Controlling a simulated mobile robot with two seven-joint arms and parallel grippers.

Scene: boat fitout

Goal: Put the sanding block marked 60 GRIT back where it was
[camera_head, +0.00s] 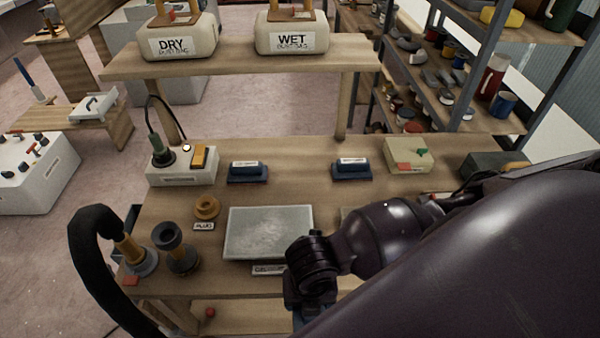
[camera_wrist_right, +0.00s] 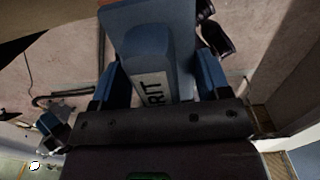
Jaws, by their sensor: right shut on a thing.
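My right gripper (camera_wrist_right: 161,68) is shut on a blue sanding block (camera_wrist_right: 140,22). Its white label (camera_wrist_right: 153,88) shows only the letters RIT; the rest is hidden. In the head view my right gripper (camera_head: 308,300) hangs at the table's front edge, right of and in front of a grey plate (camera_head: 268,232); the held block is mostly hidden there. Two similar blue blocks with white labels stand farther back on the table, a left one (camera_head: 248,172) and a right one (camera_head: 352,169). Their labels are too small to read. My left gripper is not in view.
The wooden table (camera_head: 300,150) carries a white switch box (camera_head: 182,165), an orange ring (camera_head: 207,207), a dark cup-shaped tool (camera_head: 178,248) and a beige box (camera_head: 408,154). A black hose (camera_head: 88,240) arches at the left. My right arm covers the table's right front. A shelf (camera_head: 250,62) stands behind.

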